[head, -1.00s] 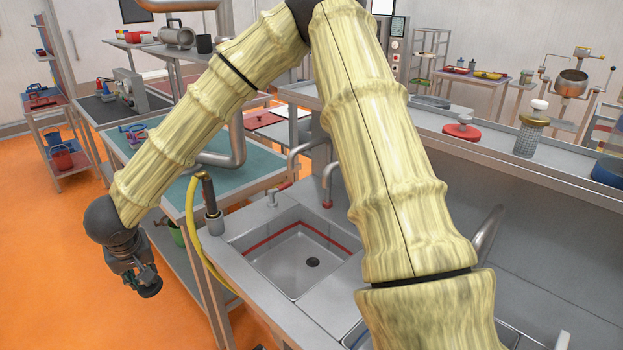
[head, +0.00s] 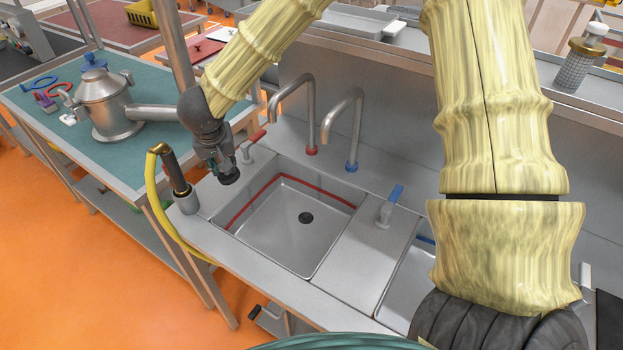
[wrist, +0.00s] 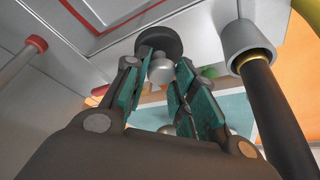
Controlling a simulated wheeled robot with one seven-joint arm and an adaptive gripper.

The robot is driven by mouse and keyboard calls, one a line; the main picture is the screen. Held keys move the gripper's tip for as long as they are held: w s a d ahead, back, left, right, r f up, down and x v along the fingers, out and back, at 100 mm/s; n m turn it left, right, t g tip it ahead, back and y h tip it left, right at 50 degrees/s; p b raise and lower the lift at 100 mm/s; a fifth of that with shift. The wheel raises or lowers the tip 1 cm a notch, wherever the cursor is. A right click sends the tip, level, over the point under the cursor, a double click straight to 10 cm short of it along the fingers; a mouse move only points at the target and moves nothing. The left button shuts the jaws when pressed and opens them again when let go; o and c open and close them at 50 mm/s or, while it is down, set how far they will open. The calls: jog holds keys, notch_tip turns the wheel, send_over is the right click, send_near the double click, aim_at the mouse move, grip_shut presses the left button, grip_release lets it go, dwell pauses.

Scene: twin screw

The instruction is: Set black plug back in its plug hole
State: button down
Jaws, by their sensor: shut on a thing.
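In the wrist view, the teal-padded fingers of my gripper (wrist: 163,72) are shut on the silver knob of the black plug (wrist: 158,39). The plug's round black disc sticks out past the fingertips. The black plug (head: 230,178) shows small and dark beneath my gripper in the head view. The plug hole (head: 306,217) is a dark round spot in the left basin's floor, apart from the plug, to the right of it and lower.
An upright black spray handle (head: 175,173) with a yellow hose stands left of the basin. Two taps, red-based (head: 310,120) and blue-based (head: 350,135), rise behind it. A blue-handled valve (head: 388,205) stands right of it. A metal kettle (head: 105,108) is on the teal table.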

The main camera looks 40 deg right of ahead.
jog(key=s+d+f+m+g+h+p, duration=0.1)
jog(key=s+d+f+m+p, duration=0.1)
jog(key=s+d+f+m, duration=0.3)
jog(key=s+d+f+m+g+h+p, duration=0.2)
jog(key=s+d+f+m, duration=0.3)
jog(key=d+f, duration=0.5)
jog(key=shift+d+f+m+g+p, duration=0.3)
jog(key=shift+d+m+p, duration=0.1)
jog(key=shift+d+m, duration=0.9)
jog(key=shift+w+a+r+n+p, duration=0.1)
jog(key=shift+w+r+n+p, duration=0.1)
jog(key=shift+r+p, duration=0.3)
jog(key=shift+w+a+r+n+p, duration=0.1)
jog(key=shift+w+r+p, duration=0.1)
jog(key=shift+r+p, duration=0.3)
jog(key=shift+f+b, duration=0.6)
jog(key=shift+f, duration=1.95)
dwell(0.4)
jog(key=shift+s+f, duration=0.1)
jog(key=shift+f, duration=0.4)
dwell(0.5)
jog(key=c, duration=1.1)
grip_release()
